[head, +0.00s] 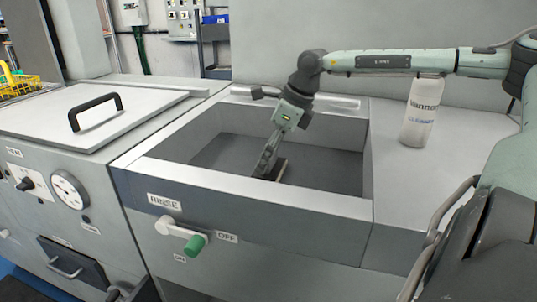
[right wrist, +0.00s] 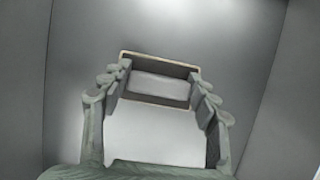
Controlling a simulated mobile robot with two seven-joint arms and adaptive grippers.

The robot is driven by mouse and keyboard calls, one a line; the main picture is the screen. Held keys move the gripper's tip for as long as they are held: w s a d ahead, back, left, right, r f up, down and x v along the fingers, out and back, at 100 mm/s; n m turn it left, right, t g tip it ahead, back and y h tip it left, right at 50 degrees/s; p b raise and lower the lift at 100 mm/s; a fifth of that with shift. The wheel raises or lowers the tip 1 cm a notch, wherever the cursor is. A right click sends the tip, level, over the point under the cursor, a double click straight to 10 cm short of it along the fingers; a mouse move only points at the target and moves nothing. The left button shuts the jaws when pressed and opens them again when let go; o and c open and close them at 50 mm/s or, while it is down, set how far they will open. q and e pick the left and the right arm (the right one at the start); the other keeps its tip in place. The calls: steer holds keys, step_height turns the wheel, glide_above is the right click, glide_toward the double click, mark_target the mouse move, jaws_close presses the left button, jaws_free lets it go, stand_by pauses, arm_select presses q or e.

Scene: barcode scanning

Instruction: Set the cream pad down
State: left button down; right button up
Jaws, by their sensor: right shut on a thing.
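My right gripper (head: 268,165) reaches down into the rinse basin (head: 345,172). It is shut on the pad (head: 281,170), a small dark block with a thin cream edge, low inside the basin. In the right wrist view the fingers (right wrist: 160,95) stand on either side of the pad (right wrist: 160,65), which shows a cream rim and a paler grey middle. I cannot tell whether the pad touches the basin floor (right wrist: 215,35). My left gripper is not in view.
A white bottle (head: 419,115) stands on the counter right of the basin. A closed lid with a black handle (head: 96,110) lies to the left. A green-tipped lever (head: 190,240) sticks out in front. The basin floor around the pad looks clear.

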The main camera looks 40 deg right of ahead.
mark_target(278, 167)
steer(key=shift+f, duration=0.1)
steer(key=o, duration=1.1)
steer(key=shift+r, duration=0.2)
steer(key=shift+s+d+r, duration=0.1)
steer(key=shift+s+r, duration=0.05)
steer(key=shift+r, duration=0.5)
steer(key=v, duration=0.4)
steer(key=shift+s+d+r, duration=0.1)
steer(key=shift+d+r, duration=0.05)
steer(key=shift+r, duration=0.05)
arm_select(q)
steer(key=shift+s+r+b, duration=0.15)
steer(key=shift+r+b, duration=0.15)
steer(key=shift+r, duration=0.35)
arm_select(e)
steer(key=a+v, duration=0.1)
steer(key=v, duration=0.5)
steer(key=shift+d, duration=0.35)
